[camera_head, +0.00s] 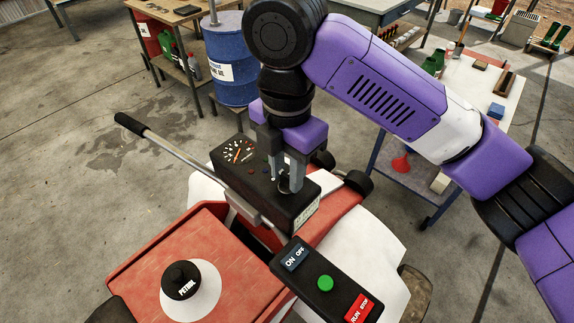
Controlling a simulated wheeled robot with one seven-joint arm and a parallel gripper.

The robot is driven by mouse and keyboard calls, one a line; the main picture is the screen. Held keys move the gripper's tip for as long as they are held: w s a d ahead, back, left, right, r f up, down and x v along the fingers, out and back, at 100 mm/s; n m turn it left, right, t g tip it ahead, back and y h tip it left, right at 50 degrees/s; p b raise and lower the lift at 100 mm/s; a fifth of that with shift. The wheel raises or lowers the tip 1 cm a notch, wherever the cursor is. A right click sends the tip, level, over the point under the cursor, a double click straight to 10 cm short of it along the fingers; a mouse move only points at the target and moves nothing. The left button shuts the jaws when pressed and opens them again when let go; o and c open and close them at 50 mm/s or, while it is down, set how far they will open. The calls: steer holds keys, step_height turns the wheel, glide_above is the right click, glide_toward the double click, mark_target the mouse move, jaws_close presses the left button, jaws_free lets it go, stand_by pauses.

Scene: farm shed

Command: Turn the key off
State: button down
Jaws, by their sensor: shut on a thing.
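A black control box (240,182) with a red and white dial (237,154) sits on a small red and white machine. My gripper (284,186) points down at the right part of the box's top face. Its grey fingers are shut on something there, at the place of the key. The key itself is mostly hidden between the fingers, and I cannot tell which way it is turned. A grey metal ring or loop shows at the fingertips.
A black panel (343,285) with an ON/OFF label, a green button (325,283) and a red RUN/STOP switch (359,308) is in front. A lever (175,150) extends left. A black petrol cap (181,279) tops the red hood (230,238). A blue drum (229,75) and benches stand behind.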

mark_target(287, 175)
stand_by(0.4)
steer(key=c, duration=1.1)
jaws_free()
steer(key=shift+r, duration=3.95)
